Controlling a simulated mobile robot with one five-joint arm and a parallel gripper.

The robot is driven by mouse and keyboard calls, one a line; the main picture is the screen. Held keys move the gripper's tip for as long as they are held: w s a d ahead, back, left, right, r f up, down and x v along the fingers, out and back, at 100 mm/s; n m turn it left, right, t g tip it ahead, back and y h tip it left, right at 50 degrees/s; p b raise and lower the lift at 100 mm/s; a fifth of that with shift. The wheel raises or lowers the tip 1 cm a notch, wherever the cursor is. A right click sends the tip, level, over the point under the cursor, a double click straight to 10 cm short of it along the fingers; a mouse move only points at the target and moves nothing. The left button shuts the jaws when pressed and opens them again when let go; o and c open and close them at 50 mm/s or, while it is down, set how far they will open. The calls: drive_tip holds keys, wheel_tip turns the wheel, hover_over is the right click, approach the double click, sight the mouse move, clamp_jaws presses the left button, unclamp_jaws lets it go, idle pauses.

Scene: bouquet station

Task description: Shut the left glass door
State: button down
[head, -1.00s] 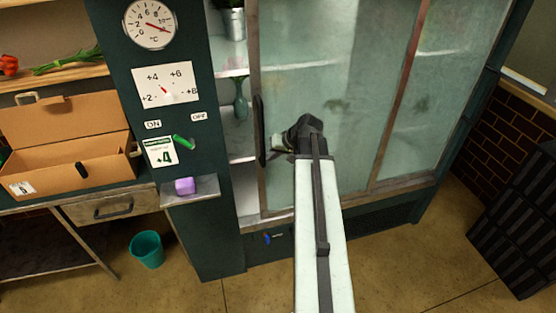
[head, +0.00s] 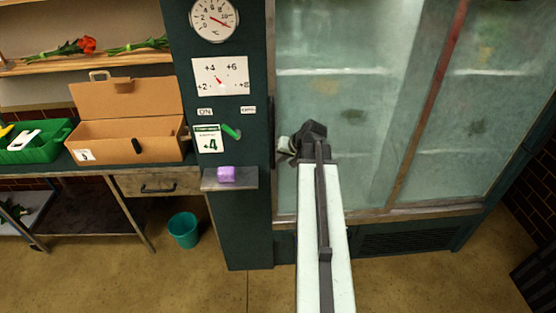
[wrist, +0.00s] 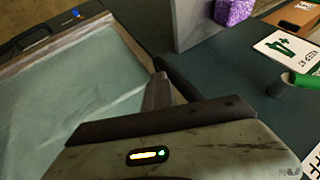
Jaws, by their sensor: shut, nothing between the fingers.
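The left glass door (head: 345,95) of the green cooler spans from the green control column to the red-brown upright. Its left edge meets the column, and no open gap shows there. The door also shows in the wrist view (wrist: 75,100). My gripper (head: 285,147) is at the door's left edge, beside the column. It is shut with nothing in it. In the wrist view my fingertips (wrist: 165,85) are at the seam between glass and column. The door's handle is mostly hidden by my gripper, and I cannot tell whether they touch.
The column (head: 230,210) carries a dial, cards and a small shelf (head: 212,182) with a purple block (head: 226,174), sticking out left of my gripper. A table with a cardboard box (head: 130,140) and a teal bin (head: 184,230) stand further left. The floor in front is clear.

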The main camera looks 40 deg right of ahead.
drive_tip(key=shift+w+a, duration=0.2)
drive_tip(key=shift+a, duration=0.35)
drive_tip(key=s+d+r+p, duration=0.4)
drive_tip(key=s+r+p, duration=0.4)
drive_tip(key=s, duration=0.1)
drive_tip(key=shift+s+d, duration=0.15)
drive_tip(key=shift+s, duration=0.05)
